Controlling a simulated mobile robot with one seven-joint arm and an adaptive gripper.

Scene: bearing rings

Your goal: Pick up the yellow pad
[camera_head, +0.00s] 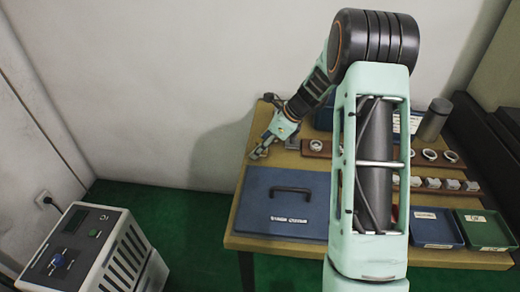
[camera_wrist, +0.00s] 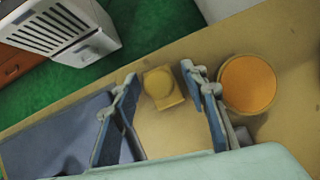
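In the wrist view, a small yellow pad (camera_wrist: 158,82) with a round top on a squarish tan base sits on the wooden table top. My gripper (camera_wrist: 158,74) is open, with one finger on each side of the pad in the picture. No contact with it shows, and the height gap is hard to tell. In the head view, my gripper (camera_head: 261,151) is over the back left of the table, behind the blue case. I cannot make out the pad in the head view.
A round orange-topped thing (camera_wrist: 248,82) stands close to the right finger. The blue case (camera_head: 258,212) with a dark handle lies in front. Blue (camera_head: 432,226) and green (camera_head: 484,229) trays, rings (camera_head: 430,154) and a grey cylinder (camera_head: 434,119) are to the right. A white machine (camera_head: 92,250) stands at the left.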

